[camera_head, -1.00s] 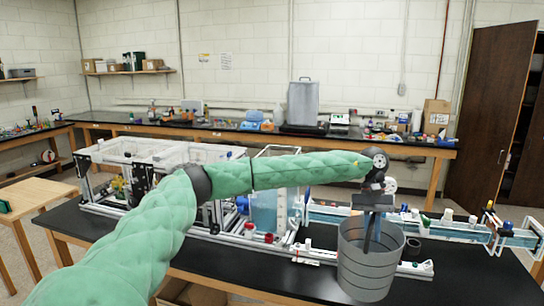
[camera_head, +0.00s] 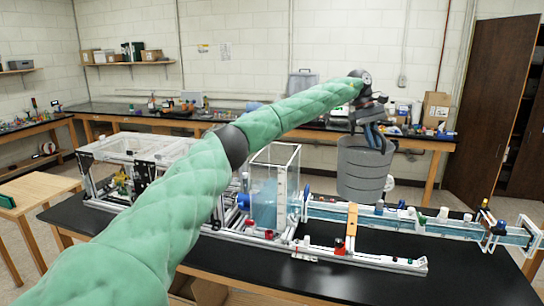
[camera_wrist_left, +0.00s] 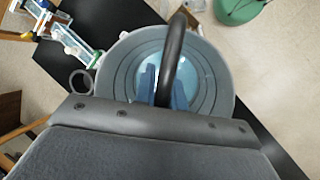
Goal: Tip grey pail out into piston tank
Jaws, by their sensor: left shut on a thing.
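The grey pail (camera_head: 362,172) hangs upright in the air above the black table, right of the piston tank. My left gripper (camera_head: 372,132) is shut on its handle, above the rim. In the left wrist view I look down into the pail (camera_wrist_left: 219,75), with my blue fingers (camera_wrist_left: 165,92) at the dark handle (camera_wrist_left: 172,60). Light blue, water-like content shows inside. The piston tank (camera_head: 275,185) is a clear upright box with blue liquid in its lower part. The pail and the tank are apart. My right gripper is out of view.
A white rail (camera_head: 350,256) with a tan upright piece (camera_head: 351,225) runs along the table in front. A long blue-water channel (camera_head: 430,226) lies to the right, below the pail. A white-framed clear tank (camera_head: 130,150) stands at left. The front right tabletop is clear.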

